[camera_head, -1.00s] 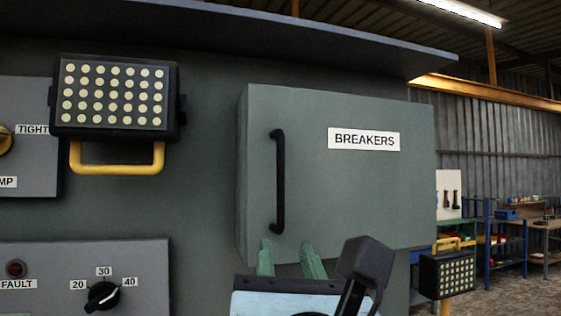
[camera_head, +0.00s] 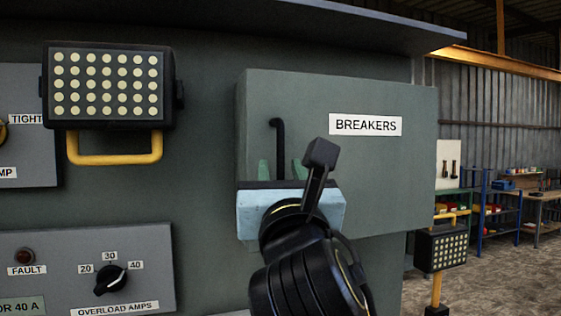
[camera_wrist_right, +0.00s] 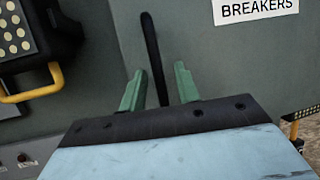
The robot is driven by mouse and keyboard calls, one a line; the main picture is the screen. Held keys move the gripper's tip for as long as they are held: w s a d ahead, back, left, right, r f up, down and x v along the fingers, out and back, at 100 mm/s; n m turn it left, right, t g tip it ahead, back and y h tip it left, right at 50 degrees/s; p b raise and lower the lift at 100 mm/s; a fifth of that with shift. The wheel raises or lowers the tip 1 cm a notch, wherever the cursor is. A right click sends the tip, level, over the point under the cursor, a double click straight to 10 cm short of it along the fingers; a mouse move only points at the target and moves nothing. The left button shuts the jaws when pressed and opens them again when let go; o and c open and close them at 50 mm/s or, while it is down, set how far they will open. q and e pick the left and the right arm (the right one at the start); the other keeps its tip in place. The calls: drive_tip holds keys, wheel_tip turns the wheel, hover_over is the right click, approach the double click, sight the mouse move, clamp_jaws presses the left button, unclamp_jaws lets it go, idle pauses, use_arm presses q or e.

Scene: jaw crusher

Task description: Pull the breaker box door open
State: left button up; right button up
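The breaker box door (camera_head: 385,180) is a grey-green panel labelled BREAKERS and looks shut. Its black vertical handle (camera_head: 279,145) is near the door's left edge; its lower part is hidden behind my right gripper. My right gripper (camera_head: 281,170) has green fingers and is open, with one finger on each side of the handle. In the right wrist view the handle (camera_wrist_right: 155,55) runs down between the two spread fingers (camera_wrist_right: 158,84). I cannot tell whether either finger touches it. My left gripper is not in view.
A lamp panel (camera_head: 108,85) with a yellow bar is left of the box. A dial panel (camera_head: 80,262) is below it. An overhang (camera_head: 330,22) runs above. Another lamp (camera_head: 445,250) stands at the right, before shelves and open floor.

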drive_tip(key=shift+w+r, duration=0.1)
drive_tip(key=shift+w, duration=0.2)
clamp_jaws()
